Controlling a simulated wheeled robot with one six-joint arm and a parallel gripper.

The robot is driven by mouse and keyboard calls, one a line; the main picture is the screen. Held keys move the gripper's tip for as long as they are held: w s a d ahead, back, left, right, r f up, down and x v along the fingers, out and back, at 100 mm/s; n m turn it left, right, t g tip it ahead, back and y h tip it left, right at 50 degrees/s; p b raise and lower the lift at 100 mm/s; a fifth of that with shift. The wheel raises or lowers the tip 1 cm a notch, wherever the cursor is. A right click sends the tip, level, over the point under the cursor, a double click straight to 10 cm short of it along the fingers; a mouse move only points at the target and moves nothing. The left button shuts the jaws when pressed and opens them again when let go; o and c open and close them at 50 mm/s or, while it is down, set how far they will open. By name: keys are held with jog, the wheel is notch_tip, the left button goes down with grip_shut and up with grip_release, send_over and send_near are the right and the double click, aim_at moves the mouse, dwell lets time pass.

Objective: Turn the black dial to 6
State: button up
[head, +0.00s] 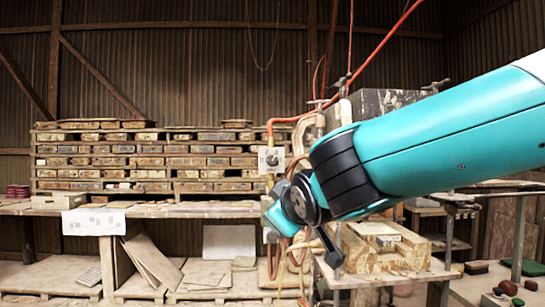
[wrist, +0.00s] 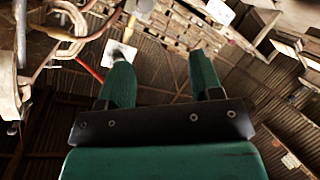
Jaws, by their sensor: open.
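The black dial (head: 271,159) is a small dark knob on the face of a pale grey box (head: 263,167), left of the press in the head view. Its numbers and pointer are too small to read. In the wrist view a pale box (wrist: 128,50), likely the same one, shows beyond the left finger, which covers part of it. My gripper (wrist: 160,65) is open, with two green fingers apart and nothing between them. It is clear of the box. In the head view my teal arm reaches in from the right, its wrist low and right of the box.
An orange hose (head: 300,118) runs to the box. Stacked wooden racks (head: 150,160) stand behind on the left. A bench with wooden blocks (head: 375,245) is under my arm. Tiles and boards (head: 150,262) lean at lower left.

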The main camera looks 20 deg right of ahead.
notch_tip(320, 180, up, 8)
jog(key=w+t+h, duration=0.2)
jog(key=w+t, duration=0.1)
jog(key=t, duration=0.1)
jog(key=p, duration=0.8)
send_near(273, 161)
jog(key=shift+n, duration=0.4)
jog(key=w, duration=0.6)
jog(key=w+d, duration=0.1)
jog(key=w, duration=0.2)
jog(key=shift+r, duration=0.25)
jog(key=shift+w+f, duration=0.1)
jog(key=shift+w, duration=0.35)
jog(key=c, duration=0.9)
